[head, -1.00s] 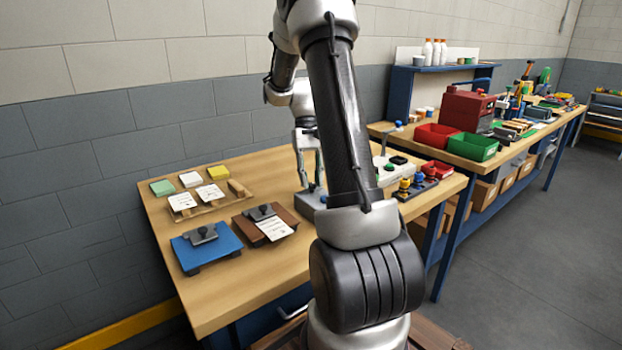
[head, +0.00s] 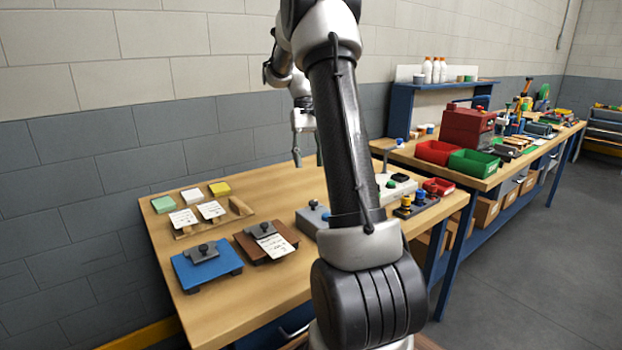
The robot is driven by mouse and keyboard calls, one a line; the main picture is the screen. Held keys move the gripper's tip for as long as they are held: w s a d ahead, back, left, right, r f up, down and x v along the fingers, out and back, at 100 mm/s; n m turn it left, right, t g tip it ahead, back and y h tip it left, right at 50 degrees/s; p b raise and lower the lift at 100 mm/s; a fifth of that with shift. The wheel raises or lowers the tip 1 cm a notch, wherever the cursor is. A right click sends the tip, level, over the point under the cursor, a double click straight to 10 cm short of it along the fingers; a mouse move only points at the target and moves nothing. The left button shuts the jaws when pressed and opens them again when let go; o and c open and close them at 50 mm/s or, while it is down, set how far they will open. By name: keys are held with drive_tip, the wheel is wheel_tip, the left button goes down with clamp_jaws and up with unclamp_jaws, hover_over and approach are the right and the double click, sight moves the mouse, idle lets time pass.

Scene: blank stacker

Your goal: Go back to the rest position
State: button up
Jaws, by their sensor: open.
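My gripper (head: 308,160) hangs fingers down above the back part of the wooden table (head: 262,306), left of my large arm link. Its two fingers are apart and nothing shows between them. Below it on the table stands a grey block with a dark knob (head: 312,217), clear of the fingertips. My arm link hides part of the table's middle.
Left on the table are a blue plate (head: 206,267), a brown board with a white card (head: 277,246), a wooden card rack (head: 214,226) and several coloured pads (head: 191,195). Right are a control box (head: 398,187), a red bin (head: 437,152) and a green bin (head: 473,163).

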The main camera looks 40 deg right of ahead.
drive_tip(key=shift+v, duration=0.8)
drive_tip(key=s+a+r+n+t+h, duration=0.1)
drive_tip(key=s+a+t, duration=0.3)
drive_tip(key=s+a, duration=0.5)
drive_tip(key=s+a+r+n+t+h, duration=0.1)
drive_tip(key=s+a+n+t, duration=0.3)
drive_tip(key=s+a, duration=0.5)
drive_tip(key=s+r, duration=0.1)
drive_tip(key=s, duration=0.3)
idle(1.0)
